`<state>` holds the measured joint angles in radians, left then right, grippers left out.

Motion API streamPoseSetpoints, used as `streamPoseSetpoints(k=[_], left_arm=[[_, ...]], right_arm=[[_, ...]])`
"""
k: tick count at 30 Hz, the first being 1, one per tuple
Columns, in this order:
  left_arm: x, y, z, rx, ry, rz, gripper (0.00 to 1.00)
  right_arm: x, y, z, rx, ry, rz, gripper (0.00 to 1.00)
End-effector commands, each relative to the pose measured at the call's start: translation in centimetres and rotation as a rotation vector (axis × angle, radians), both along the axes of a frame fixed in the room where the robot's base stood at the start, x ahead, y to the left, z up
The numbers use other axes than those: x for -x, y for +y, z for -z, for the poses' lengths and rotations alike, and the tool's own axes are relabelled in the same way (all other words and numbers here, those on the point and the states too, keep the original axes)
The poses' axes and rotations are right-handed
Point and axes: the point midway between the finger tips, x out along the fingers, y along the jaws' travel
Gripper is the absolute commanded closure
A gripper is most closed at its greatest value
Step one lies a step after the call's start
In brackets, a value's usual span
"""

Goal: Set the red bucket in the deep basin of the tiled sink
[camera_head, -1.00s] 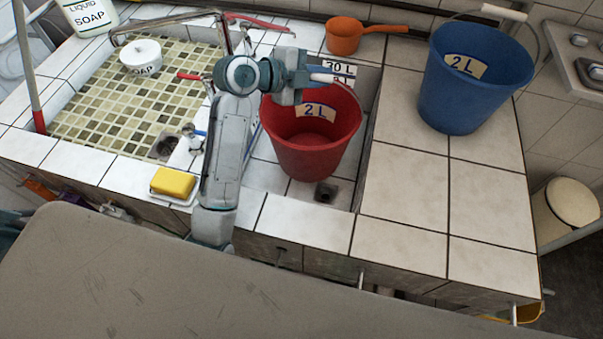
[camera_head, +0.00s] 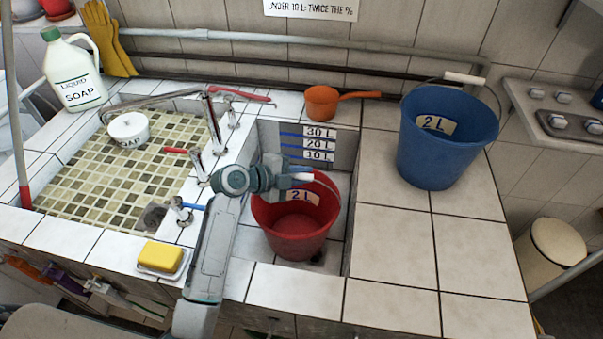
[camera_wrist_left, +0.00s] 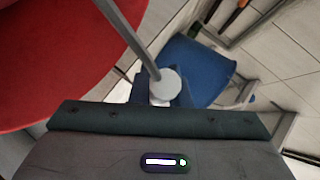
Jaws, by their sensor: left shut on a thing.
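The red bucket (camera_head: 297,238) is upright inside the deep basin (camera_head: 345,160) in the head view, below its litre marks. It also shows at the left of the left wrist view (camera_wrist_left: 55,60). My left gripper (camera_head: 302,178) is over the bucket's rim, shut on the bucket's raised handle. The handle's grey wire and pale grip (camera_wrist_left: 165,86) are at the jaws in the left wrist view. I cannot tell whether the bucket's base touches the basin floor. My right gripper is not in view.
A blue bucket (camera_head: 440,150) stands on the tiled counter to the right. An orange dipper (camera_head: 322,103) lies behind the basin. Taps (camera_head: 213,125) and a yellow sponge (camera_head: 160,256) are left of it. The counter's right front (camera_head: 430,270) is clear.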

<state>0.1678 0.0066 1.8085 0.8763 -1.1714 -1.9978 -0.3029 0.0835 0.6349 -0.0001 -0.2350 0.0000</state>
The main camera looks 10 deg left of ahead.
Motion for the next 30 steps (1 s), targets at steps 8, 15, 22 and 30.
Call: streamPoseSetpoints(k=[8,15,22,30], left_arm=[[0.0,0.0,0.2,0.0,0.0,0.0,0.74],[0.0,0.0,0.2,0.0,0.0,0.0,0.62],[0.1,0.2,-0.1,-0.002,0.0,0.0,0.62],[3.1,3.9,-1.8,-0.008,-0.004,-0.001,0.62]], right_arm=[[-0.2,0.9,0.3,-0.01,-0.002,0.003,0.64],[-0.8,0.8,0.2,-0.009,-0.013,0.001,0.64],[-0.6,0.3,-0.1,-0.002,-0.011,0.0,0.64],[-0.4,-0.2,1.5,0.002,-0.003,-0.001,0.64]])
